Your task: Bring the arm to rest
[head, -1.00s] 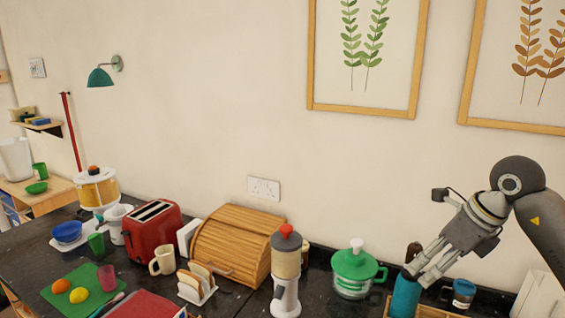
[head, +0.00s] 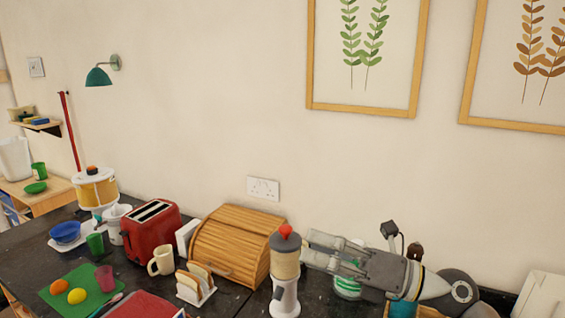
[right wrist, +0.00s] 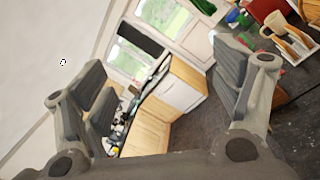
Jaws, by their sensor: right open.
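My right gripper (head: 306,250) is low over the right part of the dark counter, pointing left. Its fingertips are close to the tall dispenser with the grey lid and red knob (head: 285,262); I cannot tell whether they touch. The gripper is open and empty, and in the right wrist view its two fingers (right wrist: 168,92) stand wide apart with nothing between them. The green and white pot (head: 347,284) is mostly hidden behind the gripper. My left gripper is in neither view.
The wooden bread box (head: 236,245), red toaster (head: 151,232), toast rack (head: 196,286) and cream mug (head: 161,261) crowd the counter left of the dispenser. A teal bottle (head: 403,308) is partly hidden below my right arm.

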